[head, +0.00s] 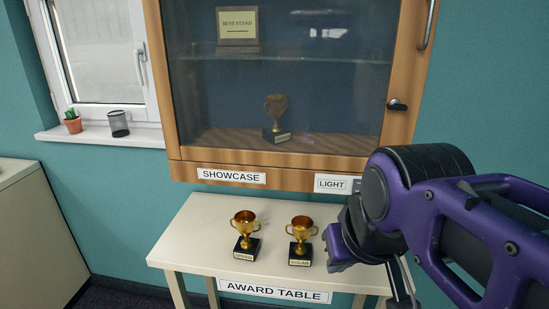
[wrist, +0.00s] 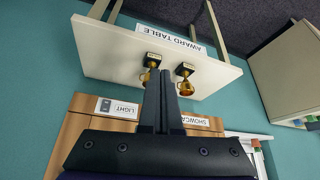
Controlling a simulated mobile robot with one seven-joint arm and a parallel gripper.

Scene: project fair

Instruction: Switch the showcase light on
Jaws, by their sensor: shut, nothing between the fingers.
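The showcase (head: 300,164) is a wooden wall cabinet with a glass door, shut, and its inside looks dim. A white LIGHT label (head: 331,184) is on its lower rail at the right. A small grey switch (head: 356,185) sits just right of the label, partly hidden by my arm. In the wrist view, which is upside down, the switch (wrist: 104,105) shows beside the LIGHT label (wrist: 120,108). My gripper (wrist: 160,74) is shut and empty. Its fingers appear over the rail and table in the wrist view, apart from the switch. Whether the switch is on cannot be told.
The award table (head: 185,248) stands below the showcase with two gold trophies, SPEED (head: 245,232) and SOLAR (head: 301,240). A window sill (head: 100,135) and a cabinet (head: 35,230) are at the left.

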